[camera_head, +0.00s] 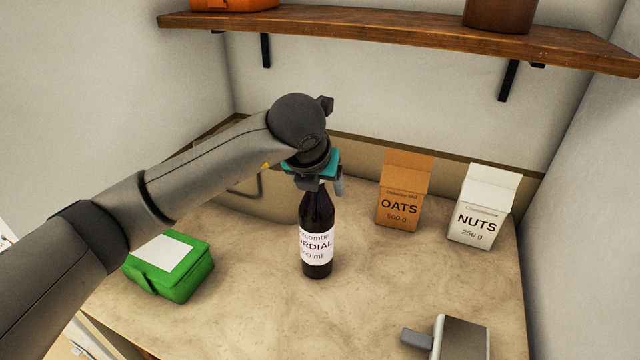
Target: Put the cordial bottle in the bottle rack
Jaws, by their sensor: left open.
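The cordial bottle (317,245) is dark with a white label and stands upright on the counter, near its middle. My left gripper (321,186) comes down from above at the bottle's neck and is open. Its fingers hide the bottle's top, and I cannot tell whether they touch the glass. I cannot make out a bottle rack in this view. My right gripper is not in view.
A green box (183,277) lies left on the counter (375,285). Oats (398,210) and nuts (473,229) cartons stand at the back right. A beige container (283,205) is partly behind my arm. A grey metal object (463,340) is at front right. A wooden shelf (400,27) hangs above.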

